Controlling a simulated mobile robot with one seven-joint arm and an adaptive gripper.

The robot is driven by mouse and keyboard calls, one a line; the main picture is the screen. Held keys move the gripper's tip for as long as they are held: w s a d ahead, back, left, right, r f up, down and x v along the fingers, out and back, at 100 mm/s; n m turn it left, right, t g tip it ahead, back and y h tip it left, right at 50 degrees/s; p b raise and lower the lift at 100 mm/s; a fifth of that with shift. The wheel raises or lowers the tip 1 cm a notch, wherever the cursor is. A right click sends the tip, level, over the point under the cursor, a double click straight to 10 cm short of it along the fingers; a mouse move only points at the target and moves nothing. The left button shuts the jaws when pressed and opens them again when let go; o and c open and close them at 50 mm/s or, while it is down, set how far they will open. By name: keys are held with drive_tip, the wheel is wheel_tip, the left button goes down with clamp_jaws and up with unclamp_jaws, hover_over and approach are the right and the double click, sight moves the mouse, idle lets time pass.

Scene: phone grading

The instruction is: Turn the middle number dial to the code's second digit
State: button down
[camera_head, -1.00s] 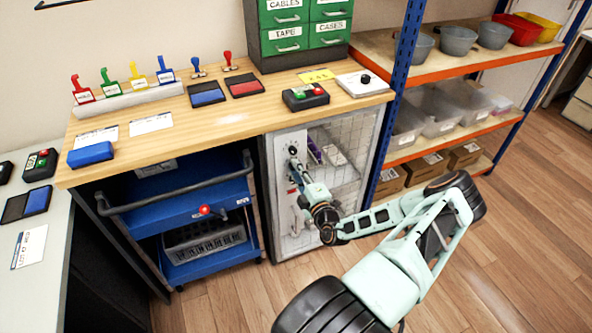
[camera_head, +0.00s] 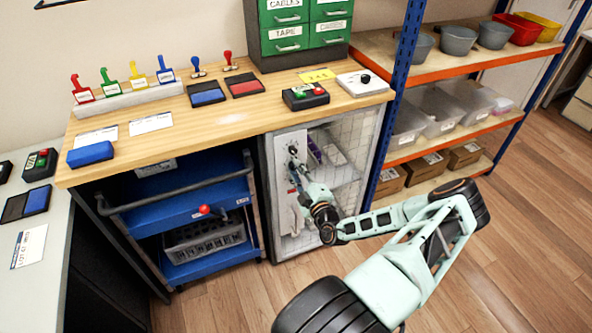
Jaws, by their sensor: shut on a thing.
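The mesh-fronted cabinet (camera_head: 352,205) under the bench has a pale lock panel (camera_head: 284,141) along its left side. My gripper (camera_head: 292,165) is at this panel, shut on what looks like the middle number dial. My fingers and wrist hide that dial, so its number cannot be read. A dark dial (camera_head: 292,149) shows just above the fingers. A yellow note (camera_head: 317,75) with digits lies on the bench top; the digits are too small to read surely.
The wooden bench top (camera_head: 230,122) carries stamps, ink pads and a button box (camera_head: 305,97). A blue cart (camera_head: 195,205) stands under the bench at left. A shelf rack (camera_head: 405,80) with bins stands at right. Open floor lies in front.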

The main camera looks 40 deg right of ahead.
drive_tip(key=c, duration=1.8)
unclamp_jaws()
drive_tip(key=shift+o, duration=0.2)
drive_tip(key=shift+s, duration=0.1)
drive_tip(key=v, duration=1.2)
